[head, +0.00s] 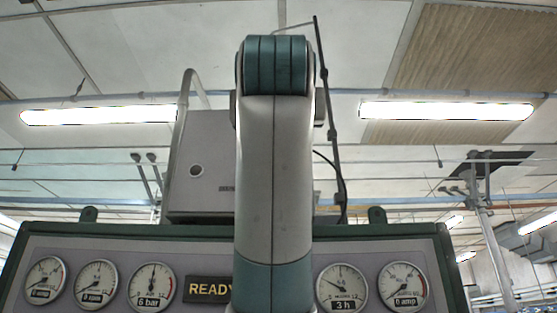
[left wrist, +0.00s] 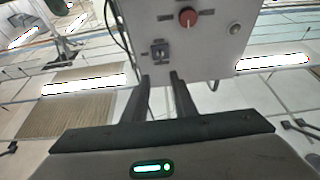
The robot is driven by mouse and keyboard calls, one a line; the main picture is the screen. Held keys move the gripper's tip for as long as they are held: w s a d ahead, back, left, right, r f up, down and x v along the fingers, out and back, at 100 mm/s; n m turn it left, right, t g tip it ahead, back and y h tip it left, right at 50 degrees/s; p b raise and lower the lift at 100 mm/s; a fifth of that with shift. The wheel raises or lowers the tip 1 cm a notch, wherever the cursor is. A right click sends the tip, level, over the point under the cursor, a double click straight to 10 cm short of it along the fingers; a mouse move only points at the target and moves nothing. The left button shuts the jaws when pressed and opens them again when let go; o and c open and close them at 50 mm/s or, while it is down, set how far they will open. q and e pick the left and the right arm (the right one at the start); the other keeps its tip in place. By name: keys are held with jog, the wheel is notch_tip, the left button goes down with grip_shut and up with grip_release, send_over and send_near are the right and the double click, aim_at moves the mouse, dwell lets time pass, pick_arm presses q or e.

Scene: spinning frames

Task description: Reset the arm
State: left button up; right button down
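One of my arms stands upright in the middle of the head view, a grey link with teal joints; its top joint (head: 275,65) is close to the camera. I cannot tell from this view which arm it is. Neither gripper shows in the head view. In the left wrist view my left gripper (left wrist: 160,76) has its two dark fingers apart, with nothing between them. The fingertips point at the lower edge of a pale control box (left wrist: 205,55) with a red knob (left wrist: 188,17) and a black switch (left wrist: 159,50). I cannot tell whether they touch it. My right gripper is out of view.
Behind the arm, a green-framed gauge panel (head: 100,240) spans the bottom of the head view, with several round dials and a partly hidden "READY" sign (head: 209,290). A grey box (head: 205,150) rises above it. Ceiling lamps (head: 446,110) and pipes are overhead.

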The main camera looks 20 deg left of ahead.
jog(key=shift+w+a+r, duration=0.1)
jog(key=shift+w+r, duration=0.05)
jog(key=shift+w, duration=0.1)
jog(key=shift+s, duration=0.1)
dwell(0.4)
